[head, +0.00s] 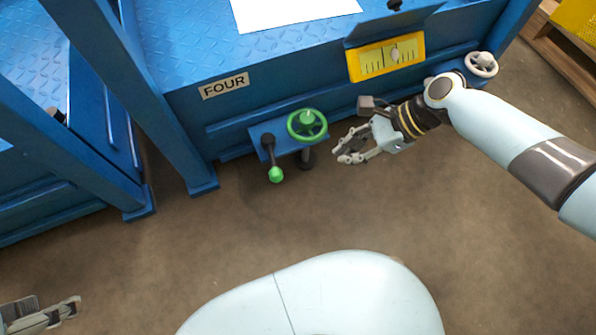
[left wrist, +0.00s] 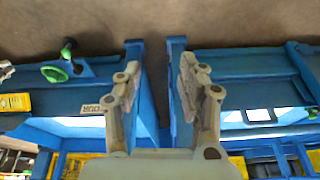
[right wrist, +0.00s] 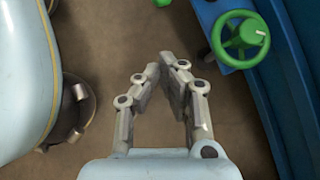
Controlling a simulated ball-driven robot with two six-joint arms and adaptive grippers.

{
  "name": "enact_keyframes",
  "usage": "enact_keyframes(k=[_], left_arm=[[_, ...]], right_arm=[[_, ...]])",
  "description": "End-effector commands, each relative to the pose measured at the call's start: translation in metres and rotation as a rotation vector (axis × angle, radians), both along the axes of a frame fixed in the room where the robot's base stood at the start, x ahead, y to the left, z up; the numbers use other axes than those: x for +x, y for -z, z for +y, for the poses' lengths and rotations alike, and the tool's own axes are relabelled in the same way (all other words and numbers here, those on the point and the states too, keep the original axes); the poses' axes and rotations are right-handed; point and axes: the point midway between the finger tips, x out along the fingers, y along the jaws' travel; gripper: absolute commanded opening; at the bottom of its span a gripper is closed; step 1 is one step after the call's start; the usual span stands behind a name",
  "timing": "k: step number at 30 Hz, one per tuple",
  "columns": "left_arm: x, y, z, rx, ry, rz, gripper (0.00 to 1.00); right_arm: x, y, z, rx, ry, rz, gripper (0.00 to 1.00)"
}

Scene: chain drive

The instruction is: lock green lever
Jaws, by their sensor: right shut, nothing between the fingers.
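The green lever (head: 276,174) is a dark arm with a green knob at its lower end, on a blue bracket under the FOUR label in the head view. The knob also shows in the left wrist view (left wrist: 67,50) and at the top edge of the right wrist view (right wrist: 161,3). A green handwheel (head: 307,125) sits beside the lever on the same bracket. My right gripper (head: 346,153) is shut and empty, to the right of the wheel and apart from it and the lever. My left gripper (head: 45,314) is open and empty at the lower left, far from the lever.
A blue machine (head: 225,130) fills the back, with a yellow gauge (head: 386,57) and a white handwheel (head: 481,64) to the right. Blue posts (head: 150,110) stand to the left. The brown floor (head: 230,235) in front is clear. A wooden pallet (head: 560,60) lies at top right.

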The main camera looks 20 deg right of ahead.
Motion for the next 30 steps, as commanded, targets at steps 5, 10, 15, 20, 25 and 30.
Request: enact_keyframes(k=[5, 10, 15, 20, 25, 30], left_arm=[[0.002, 0.008, 0.0, 0.0, -0.001, -0.024, 0.4], [0.009, 0.029, 0.0, -0.002, -0.004, -0.107, 0.4], [0.017, 0.051, 0.0, -0.006, -0.004, -0.225, 0.4], [0.021, 0.066, 0.0, -0.007, -0.001, -0.338, 0.4], [0.02, 0.079, -0.001, -0.011, 0.005, -0.456, 0.4], [0.015, 0.088, -0.002, -0.016, 0.015, -0.573, 0.4]], right_arm=[[0.0, 0.005, 0.003, 0.001, 0.001, 0.002, 0.0], [0.002, 0.018, 0.011, 0.0, 0.0, 0.004, 0.0], [0.005, 0.033, 0.022, 0.002, 0.001, 0.005, 0.0], [0.009, 0.045, 0.032, 0.002, 0.001, 0.005, 0.0], [0.012, 0.058, 0.042, 0.001, 0.001, 0.005, 0.0], [0.016, 0.071, 0.052, 0.0, 0.0, 0.004, 0.0]])
